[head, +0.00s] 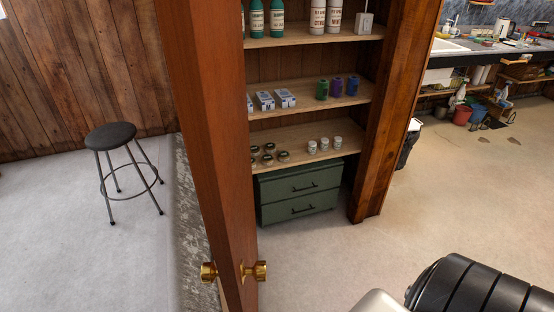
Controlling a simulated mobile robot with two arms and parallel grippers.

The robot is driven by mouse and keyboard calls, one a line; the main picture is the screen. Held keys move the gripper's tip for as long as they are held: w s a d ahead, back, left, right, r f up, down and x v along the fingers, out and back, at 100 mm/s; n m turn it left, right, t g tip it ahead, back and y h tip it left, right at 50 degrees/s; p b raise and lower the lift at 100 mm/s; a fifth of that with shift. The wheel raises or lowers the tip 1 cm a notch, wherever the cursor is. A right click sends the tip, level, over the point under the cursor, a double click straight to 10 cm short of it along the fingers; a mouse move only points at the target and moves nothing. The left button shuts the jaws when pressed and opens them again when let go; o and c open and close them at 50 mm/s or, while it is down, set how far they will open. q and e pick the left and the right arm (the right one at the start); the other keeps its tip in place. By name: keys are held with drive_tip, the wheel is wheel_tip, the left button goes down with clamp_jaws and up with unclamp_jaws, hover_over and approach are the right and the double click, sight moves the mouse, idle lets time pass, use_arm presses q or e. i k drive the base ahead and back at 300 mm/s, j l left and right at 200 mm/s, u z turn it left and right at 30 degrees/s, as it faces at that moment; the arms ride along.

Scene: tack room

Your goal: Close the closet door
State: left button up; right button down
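The closet door (205,110) is a reddish-brown wooden door that stands open, seen nearly edge-on left of the closet opening. A brass knob (208,271) shows on its left side and another brass knob (258,270) on its right side, both low in the head view. The closet (310,65) behind it is open, with its right wooden frame (392,120) in view. Part of my arm shows at the bottom right, apart from the door in the picture. Neither gripper's fingers are in view.
Closet shelves (345,88) hold bottles, small boxes and jars; a green drawer unit (300,190) stands below. A black stool (110,135) stands at the left. A workbench (480,50) and buckets (462,114) are at the back right. Floor before the closet is clear.

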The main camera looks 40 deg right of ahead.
sight(203, 40)
drive_tip(key=i+j+z, duration=0.15)
drive_tip(key=j+z, duration=0.25)
drive_tip(key=i+j+z, duration=0.1)
drive_tip(key=j+z, duration=0.2)
drive_tip(key=z, duration=0.15)
drive_tip(key=j+z, duration=0.85)
drive_tip(key=i+j+z, duration=0.2)
